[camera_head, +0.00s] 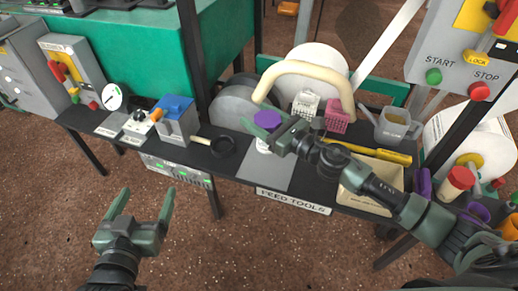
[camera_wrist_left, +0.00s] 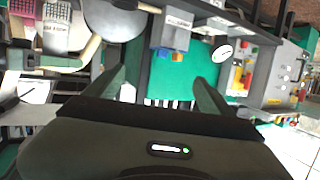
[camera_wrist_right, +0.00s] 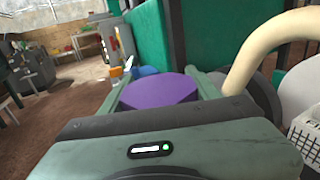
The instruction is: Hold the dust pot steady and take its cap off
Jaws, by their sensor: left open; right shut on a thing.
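The dust pot (camera_head: 262,146) is white with a purple cap (camera_head: 266,119) on top and stands upright on the grey mat of the dark bench. My right gripper (camera_head: 262,134) is shut around the pot just below the cap. In the right wrist view the purple cap (camera_wrist_right: 160,91) lies between the fingers; the pot's body is hidden there. My left gripper (camera_head: 144,204) is open and empty, in front of the bench at lower left, well apart from the pot. In the left wrist view its fingers (camera_wrist_left: 162,85) have nothing between them.
A beige tray (camera_head: 372,183) and a grey can (camera_head: 392,125) are to the right. The floor before the bench is clear.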

